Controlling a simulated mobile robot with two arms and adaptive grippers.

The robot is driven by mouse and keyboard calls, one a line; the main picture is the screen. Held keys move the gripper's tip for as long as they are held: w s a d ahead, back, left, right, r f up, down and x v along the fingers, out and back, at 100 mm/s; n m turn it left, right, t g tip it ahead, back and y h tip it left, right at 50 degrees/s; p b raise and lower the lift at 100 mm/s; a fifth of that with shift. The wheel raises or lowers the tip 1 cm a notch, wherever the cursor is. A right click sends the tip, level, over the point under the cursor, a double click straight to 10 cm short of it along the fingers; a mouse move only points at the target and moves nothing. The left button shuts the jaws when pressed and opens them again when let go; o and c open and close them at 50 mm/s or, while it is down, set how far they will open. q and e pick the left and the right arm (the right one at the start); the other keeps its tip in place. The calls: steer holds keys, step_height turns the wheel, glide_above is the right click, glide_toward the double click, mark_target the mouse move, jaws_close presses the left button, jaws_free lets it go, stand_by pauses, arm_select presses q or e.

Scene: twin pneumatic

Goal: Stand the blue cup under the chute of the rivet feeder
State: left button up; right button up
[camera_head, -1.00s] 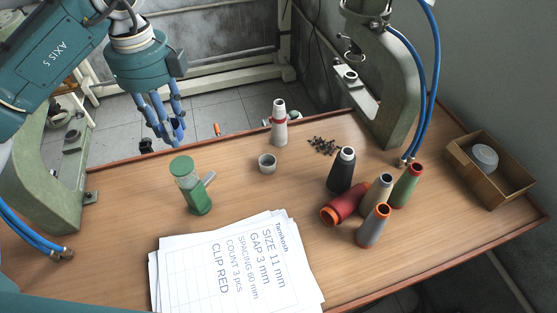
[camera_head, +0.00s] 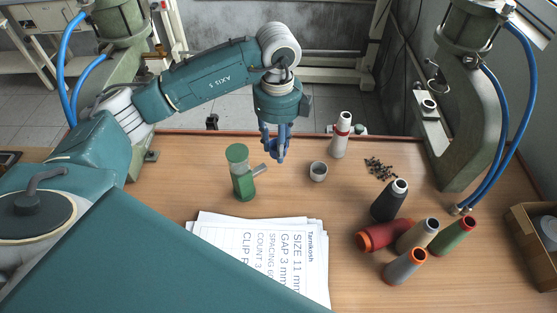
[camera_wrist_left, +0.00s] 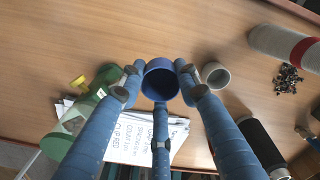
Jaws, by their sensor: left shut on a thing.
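My left gripper (camera_head: 277,152) hangs over the table, between the green rivet feeder and a small grey cup. Its blue fingers are shut around the blue cup (camera_wrist_left: 160,84), whose open mouth faces the wrist camera. The rivet feeder (camera_head: 241,178) stands upright to the left of the gripper. Its grey chute (camera_head: 260,169) sticks out on the right side, close to the gripper. In the left wrist view the feeder (camera_wrist_left: 112,76) is partly hidden by a finger. The cup's height above the table is hard to tell. My right gripper is not in view.
The small grey cup (camera_head: 318,171) and a white cone with a red band (camera_head: 341,135) stand to the right. Dark rivets (camera_head: 380,168) lie loose beyond them. Several thread cones (camera_head: 390,200) stand or lie at right. Printed sheets (camera_head: 270,245) lie in front of the feeder.

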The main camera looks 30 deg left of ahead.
mark_target(278, 172)
arm_select(q)
step_height(278, 172, down, 4)
steer(key=shift+r, duration=0.25)
step_height(278, 172, down, 4)
steer(key=shift+f+p, duration=0.1)
steer(key=shift+p, duration=0.75)
steer(key=shift+f, duration=0.1)
steer(key=shift+f, duration=0.1)
steer(key=shift+f, duration=0.15)
steer(key=o, duration=0.8)
steer(key=shift+o, duration=0.6)
steer(key=shift+r, duration=0.2)
